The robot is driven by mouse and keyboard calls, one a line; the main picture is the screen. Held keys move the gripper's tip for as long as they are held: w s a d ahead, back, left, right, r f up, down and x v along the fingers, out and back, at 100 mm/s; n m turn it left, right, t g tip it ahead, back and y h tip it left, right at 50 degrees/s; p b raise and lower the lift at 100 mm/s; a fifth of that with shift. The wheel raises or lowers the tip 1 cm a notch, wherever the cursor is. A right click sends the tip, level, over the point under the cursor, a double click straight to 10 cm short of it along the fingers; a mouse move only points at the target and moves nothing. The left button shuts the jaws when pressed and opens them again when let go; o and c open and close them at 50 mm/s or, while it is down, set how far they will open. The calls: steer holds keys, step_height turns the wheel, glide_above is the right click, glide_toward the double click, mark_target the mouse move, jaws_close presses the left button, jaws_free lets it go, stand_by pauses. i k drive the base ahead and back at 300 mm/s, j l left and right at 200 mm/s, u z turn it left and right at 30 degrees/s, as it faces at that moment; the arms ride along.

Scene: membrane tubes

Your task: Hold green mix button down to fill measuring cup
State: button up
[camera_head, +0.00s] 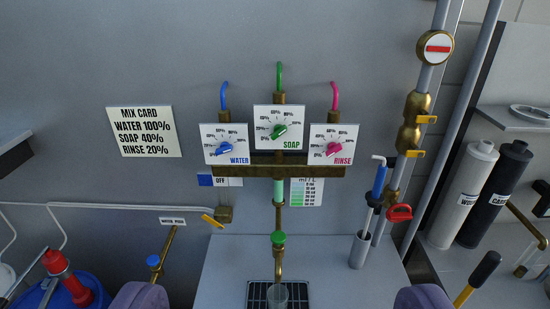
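The green mix button (278,238) sits on the brass pipe at lower centre, below a pale green tube section (279,190). Under the spout, a clear measuring cup (277,296) stands on a dark drain grate; the frame's bottom edge cuts it off, and I cannot tell its fill level. My gripper (281,298) shows as two purple-grey fingers at the bottom edge, spread wide on either side of the cup. It is open, with nothing between the fingertips that it touches. The button is above and between the fingers, apart from both.
WATER (225,145), SOAP (278,128) and RINSE (334,146) dials are above. A mix card (144,132) hangs left. A red-handled valve (399,213) and a grey holder (360,249) stand right. A blue container (66,293) is lower left; the grey counter (225,265) is mostly clear.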

mark_target(277, 238)
steer(key=i+l, duration=0.8)
steer(key=i, duration=0.65)
steer(key=j+u, duration=0.05)
steer(key=j, duration=0.05)
